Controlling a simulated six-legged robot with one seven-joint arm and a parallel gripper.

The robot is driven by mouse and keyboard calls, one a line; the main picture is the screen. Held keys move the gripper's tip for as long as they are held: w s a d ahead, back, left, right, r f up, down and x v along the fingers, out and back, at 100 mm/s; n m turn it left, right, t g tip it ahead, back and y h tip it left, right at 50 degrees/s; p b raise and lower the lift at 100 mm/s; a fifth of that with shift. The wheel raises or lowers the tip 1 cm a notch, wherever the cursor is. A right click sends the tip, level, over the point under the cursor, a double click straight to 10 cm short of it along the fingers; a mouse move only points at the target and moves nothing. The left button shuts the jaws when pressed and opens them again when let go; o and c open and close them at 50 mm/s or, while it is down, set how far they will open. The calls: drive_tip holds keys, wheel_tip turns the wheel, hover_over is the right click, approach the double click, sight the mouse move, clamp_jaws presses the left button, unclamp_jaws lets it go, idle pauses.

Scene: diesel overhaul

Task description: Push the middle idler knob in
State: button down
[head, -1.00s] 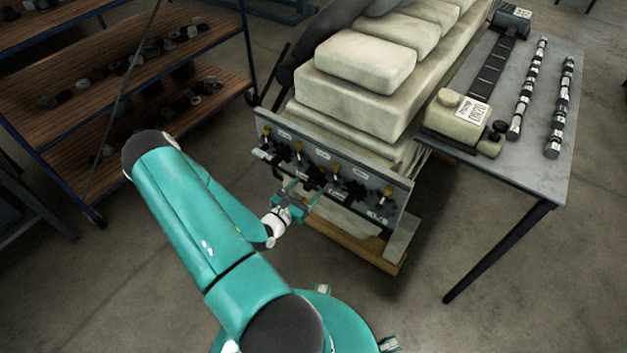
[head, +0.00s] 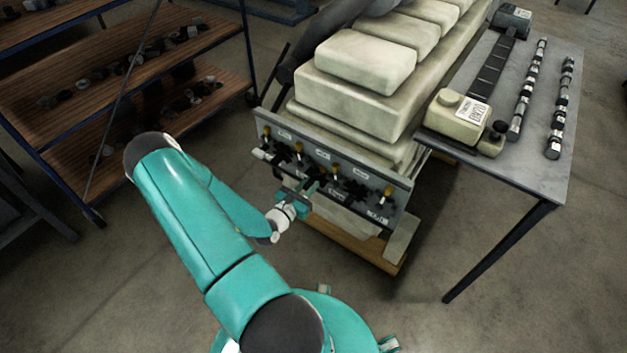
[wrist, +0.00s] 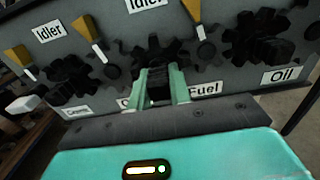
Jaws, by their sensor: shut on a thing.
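The grey panel (head: 345,160) on the engine's end carries a row of dark gears and several yellow-tipped knobs. In the wrist view, one knob (wrist: 86,30) is between two Idler labels, another (wrist: 194,14) is upper right of centre, and a third (wrist: 18,57) is at far left. I cannot tell for sure which is the middle idler knob. My gripper (wrist: 161,88) is below the central black gear (wrist: 153,52), its green fingers shut on a dark part at that gear; the contact is partly hidden. In the head view, my gripper (head: 310,192) is at the panel's lower middle.
Black gears flank the centre, one near the Oil label (wrist: 281,75). A Fuel label (wrist: 205,89) is right of the fingers. The bench (head: 545,185) with shafts stands right; wooden shelves (head: 60,65) hold parts at left.

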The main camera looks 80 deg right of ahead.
drive_tip(key=shift+s+d, duration=0.1)
drive_tip(key=shift+d, duration=0.05)
drive_tip(key=shift+x, duration=0.9)
drive_tip(key=c, duration=0.7)
unclamp_jaws()
drive_tip(key=v, duration=0.7)
